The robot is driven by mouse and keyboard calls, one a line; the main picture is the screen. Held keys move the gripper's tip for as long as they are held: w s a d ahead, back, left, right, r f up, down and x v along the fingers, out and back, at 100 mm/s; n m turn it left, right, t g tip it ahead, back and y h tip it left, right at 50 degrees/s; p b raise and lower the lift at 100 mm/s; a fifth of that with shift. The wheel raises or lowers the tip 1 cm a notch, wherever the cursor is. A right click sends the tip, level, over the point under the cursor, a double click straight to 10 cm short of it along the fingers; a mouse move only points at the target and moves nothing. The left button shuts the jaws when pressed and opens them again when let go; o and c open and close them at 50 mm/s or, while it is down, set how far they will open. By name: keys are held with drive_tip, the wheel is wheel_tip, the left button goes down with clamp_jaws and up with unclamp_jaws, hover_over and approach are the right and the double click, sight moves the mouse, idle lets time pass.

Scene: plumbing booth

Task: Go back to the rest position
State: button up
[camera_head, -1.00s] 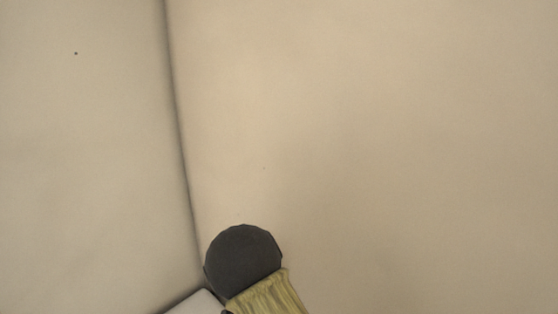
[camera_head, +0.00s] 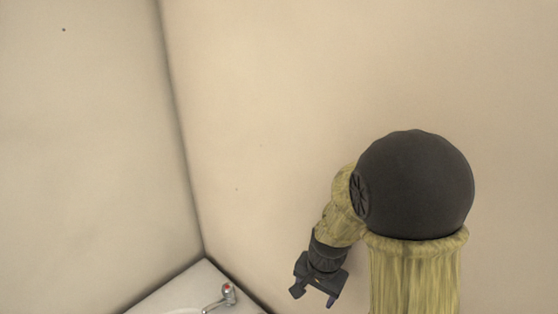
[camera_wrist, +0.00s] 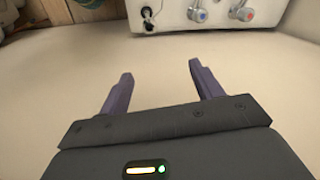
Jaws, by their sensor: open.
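My gripper (camera_head: 315,291) hangs at the end of my folded arm, low in the head view, in front of the beige wall. In the wrist view my gripper (camera_wrist: 160,82) shows its two purple-grey fingers spread apart, with nothing between them. The fingers point over a bare beige surface and touch nothing that I can see.
A white sink top (camera_head: 190,290) with a red-marked tap (camera_head: 227,294) stands in the corner, left of my gripper. In the wrist view a white panel (camera_wrist: 175,18) with valve knobs lies ahead. A wooden surface and coiled green things show at upper left.

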drive_tip(key=s+d+r+n+t+p, duration=0.1)
drive_tip(key=s+d+r+n, duration=0.5)
drive_tip(key=s+r, duration=0.1)
drive_tip(key=shift+d+h, duration=0.35)
drive_tip(key=shift+h, duration=0.05)
drive_tip(key=shift+w+r, duration=0.1)
idle(0.6)
